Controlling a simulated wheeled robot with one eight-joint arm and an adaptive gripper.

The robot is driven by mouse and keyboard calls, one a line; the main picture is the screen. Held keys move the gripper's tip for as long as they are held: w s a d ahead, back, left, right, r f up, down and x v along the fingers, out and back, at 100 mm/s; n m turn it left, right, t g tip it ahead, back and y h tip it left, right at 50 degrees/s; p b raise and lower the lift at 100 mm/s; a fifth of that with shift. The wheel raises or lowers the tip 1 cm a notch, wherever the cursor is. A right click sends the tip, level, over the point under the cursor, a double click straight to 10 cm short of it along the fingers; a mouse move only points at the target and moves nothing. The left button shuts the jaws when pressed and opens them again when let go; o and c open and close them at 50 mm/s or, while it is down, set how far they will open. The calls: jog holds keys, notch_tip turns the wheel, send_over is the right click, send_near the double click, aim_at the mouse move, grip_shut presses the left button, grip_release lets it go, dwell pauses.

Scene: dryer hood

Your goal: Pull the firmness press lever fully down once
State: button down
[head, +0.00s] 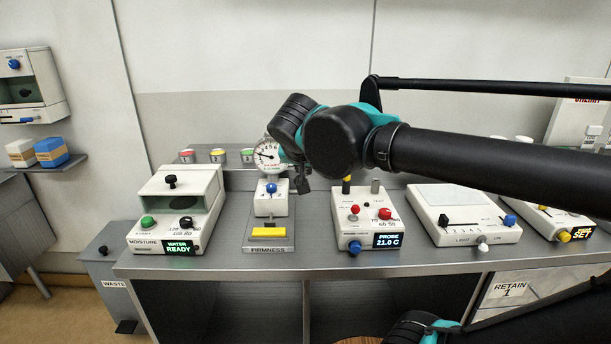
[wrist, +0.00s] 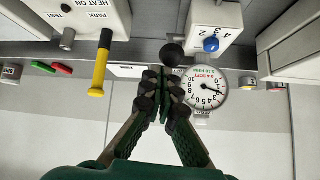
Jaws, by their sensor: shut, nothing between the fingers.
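The firmness press (head: 271,204) is a white unit with a blue knob, a yellow pad in front and a round dial gauge (head: 266,154) above. It also shows, upside down, in the wrist view (wrist: 216,22). A black ball knob (wrist: 172,54), which looks like the press lever's end, is just beyond my fingertips in the wrist view; I cannot tell whether they touch it. My gripper (head: 303,184) is shut and empty, pointing down at the press's right side. It also shows in the wrist view (wrist: 163,84). The lever is not clearly visible in the head view.
The moisture unit (head: 176,212) stands left of the press, and the probe unit (head: 368,217) stands close on its right. A yellow-handled probe (wrist: 100,65) stands upright near my gripper. Several coloured-topped cans line the back shelf. A waste bin (head: 108,268) is below left.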

jog(key=s+f+v, duration=0.1)
jog(key=v, duration=0.6)
dwell(0.3)
